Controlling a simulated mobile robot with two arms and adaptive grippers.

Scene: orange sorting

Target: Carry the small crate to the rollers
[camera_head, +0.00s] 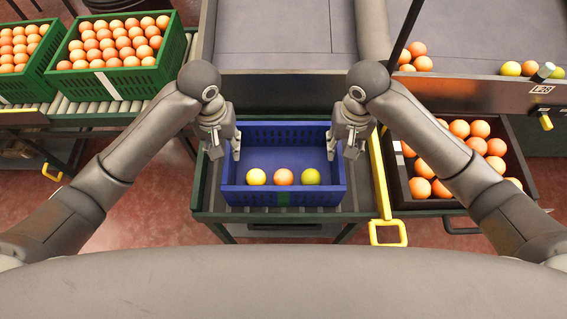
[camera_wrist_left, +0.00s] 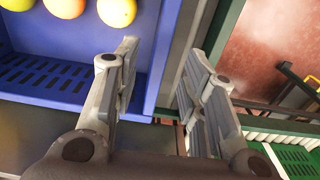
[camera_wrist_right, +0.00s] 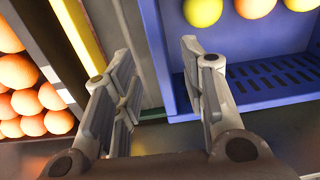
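The small blue crate (camera_head: 285,194) sits upright on a green-framed stand (camera_head: 213,217) in the middle, with three fruits along its near side: two yellowish, one orange. My left gripper (camera_head: 226,150) is open at its left wall, one finger inside and one outside. In the left wrist view the blue wall (camera_wrist_left: 160,55) lies between the spread fingers, with gaps. My right gripper (camera_head: 341,150) is open likewise at the right wall, which shows between its fingers in the right wrist view (camera_wrist_right: 155,50). The rollers (camera_head: 75,106) are at left, under green crates.
Two green crates of oranges (camera_head: 160,72) (camera_head: 40,84) stand on the rollers' far part. A dark crate of oranges (camera_head: 440,204) stands close on the right. A yellow handle (camera_head: 388,222) lies between it and the stand. A grey sorting table (camera_head: 280,35) is behind.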

